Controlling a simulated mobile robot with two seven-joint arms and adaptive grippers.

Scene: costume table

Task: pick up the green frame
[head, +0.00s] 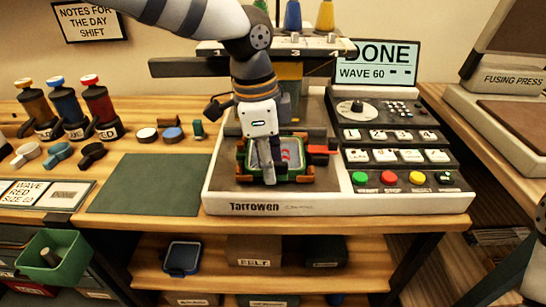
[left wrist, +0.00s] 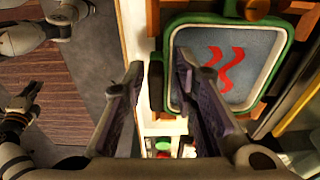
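The green frame (head: 243,160) lies on the machine's bed, held in a brown-orange holder, with grey cloth and a red wavy mark inside it. In the left wrist view the green frame (left wrist: 170,33) fills the upper right. My left gripper (head: 266,178) points down over the frame's front edge and hides part of it. In the left wrist view its fingers (left wrist: 160,100) are spread, one over the cloth side and one outside the rim, with nothing seen between them but the edge.
A red-and-black part (head: 318,149) sits right of the frame. The control panel (head: 395,150) stands further right, with coloured buttons at its front. A dark green mat (head: 150,184) lies bare to the left.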

